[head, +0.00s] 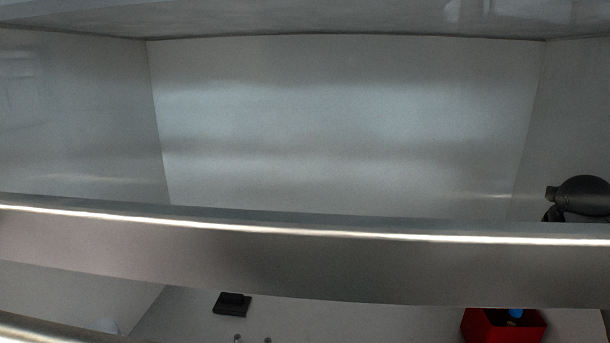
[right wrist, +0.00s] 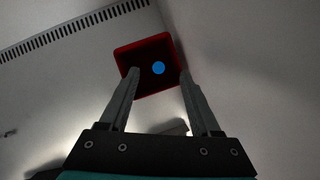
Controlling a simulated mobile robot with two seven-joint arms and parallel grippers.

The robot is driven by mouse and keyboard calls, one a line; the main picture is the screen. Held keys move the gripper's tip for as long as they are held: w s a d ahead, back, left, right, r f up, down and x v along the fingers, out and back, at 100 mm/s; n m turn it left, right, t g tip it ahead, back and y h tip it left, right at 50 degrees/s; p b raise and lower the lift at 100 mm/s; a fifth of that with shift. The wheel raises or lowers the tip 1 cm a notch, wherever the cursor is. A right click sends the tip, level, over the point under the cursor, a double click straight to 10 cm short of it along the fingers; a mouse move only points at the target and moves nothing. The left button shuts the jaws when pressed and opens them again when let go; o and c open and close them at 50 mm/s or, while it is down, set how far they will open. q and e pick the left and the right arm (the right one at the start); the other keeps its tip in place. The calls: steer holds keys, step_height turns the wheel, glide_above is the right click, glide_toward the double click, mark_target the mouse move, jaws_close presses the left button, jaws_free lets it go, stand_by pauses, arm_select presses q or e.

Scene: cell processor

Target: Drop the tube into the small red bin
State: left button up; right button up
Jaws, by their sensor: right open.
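The small red bin (right wrist: 128,57) is in the upper middle of the right wrist view, and part of it shows at the bottom right of the head view (head: 480,327). A round blue piece (right wrist: 158,68), perhaps the cap of the tube, shows within the bin's outline; it also shows in the head view (head: 516,313). I cannot tell how deep it sits. My right gripper (right wrist: 159,73) is open, its fingers apart on either side of the bin's near part in the picture, with nothing held between them. My left gripper is not in view.
A metal bar (head: 300,260) crosses the head view and hides much of the work surface. A small black block (head: 232,304) lies on the pale surface. A dark rounded object (head: 582,195) is at the right. A slotted vent (right wrist: 75,27) runs along the upper left in the wrist view.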

steer(key=p+v, duration=0.1)
steer(key=v, duration=0.9)
steer(key=shift+r+p, duration=0.25)
steer(key=shift+p, duration=0.1)
steer(key=shift+s+a+f, duration=0.1)
